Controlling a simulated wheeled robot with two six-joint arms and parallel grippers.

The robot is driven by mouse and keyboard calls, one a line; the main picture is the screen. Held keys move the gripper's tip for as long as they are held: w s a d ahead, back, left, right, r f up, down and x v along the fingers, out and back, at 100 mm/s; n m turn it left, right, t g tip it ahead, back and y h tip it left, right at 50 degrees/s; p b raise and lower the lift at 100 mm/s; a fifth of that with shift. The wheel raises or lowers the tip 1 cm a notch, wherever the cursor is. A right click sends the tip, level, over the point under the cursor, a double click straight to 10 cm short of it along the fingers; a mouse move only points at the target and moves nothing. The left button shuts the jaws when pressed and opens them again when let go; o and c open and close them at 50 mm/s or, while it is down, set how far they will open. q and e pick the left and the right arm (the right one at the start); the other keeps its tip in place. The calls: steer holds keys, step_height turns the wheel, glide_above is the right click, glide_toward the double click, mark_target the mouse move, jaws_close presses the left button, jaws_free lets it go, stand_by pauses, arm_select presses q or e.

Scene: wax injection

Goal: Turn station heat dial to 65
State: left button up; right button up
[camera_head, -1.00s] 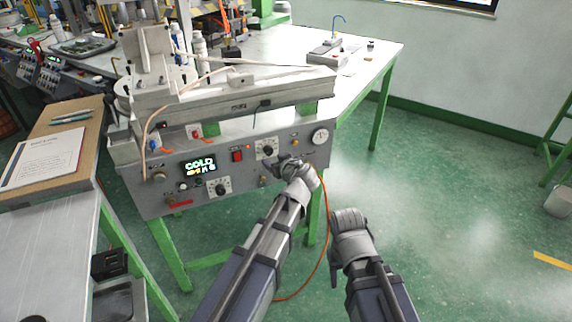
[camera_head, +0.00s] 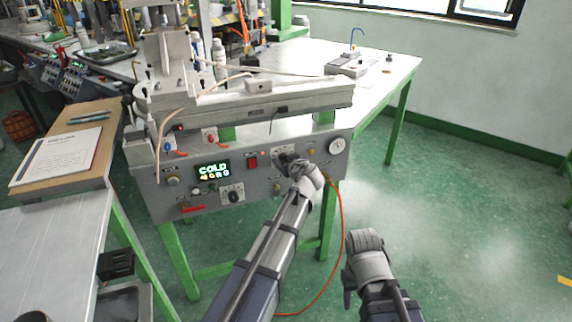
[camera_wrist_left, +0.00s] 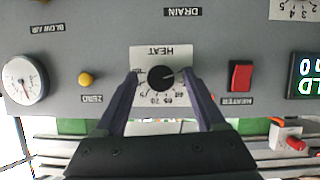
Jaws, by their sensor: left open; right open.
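The wax station's grey front panel (camera_head: 312,172) faces me. In the left wrist view, which shows the panel upside down, the heat dial is a round black knob (camera_wrist_left: 160,78) with a light pointer mark. It sits on a white scale plate (camera_wrist_left: 146,52) labelled HEAT, with numbers including 65 and 70. My left gripper (camera_head: 284,158) is open, its fingers (camera_wrist_left: 160,76) on either side of the knob; contact is unclear. In the head view it partly hides the dial. My right gripper (camera_head: 365,238) hangs empty and open right of the station, over the floor.
The station display (camera_head: 212,170) reads COLD. A red heater switch (camera_wrist_left: 241,75), a yellow zero button (camera_wrist_left: 86,79) and a gauge (camera_wrist_left: 24,80) flank the dial. A second dial (camera_head: 233,194) sits lower left. An orange cable (camera_head: 341,220) hangs at the right.

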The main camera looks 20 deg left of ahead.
arm_select(q)
steer(key=shift+c, duration=0.4)
jaws_close()
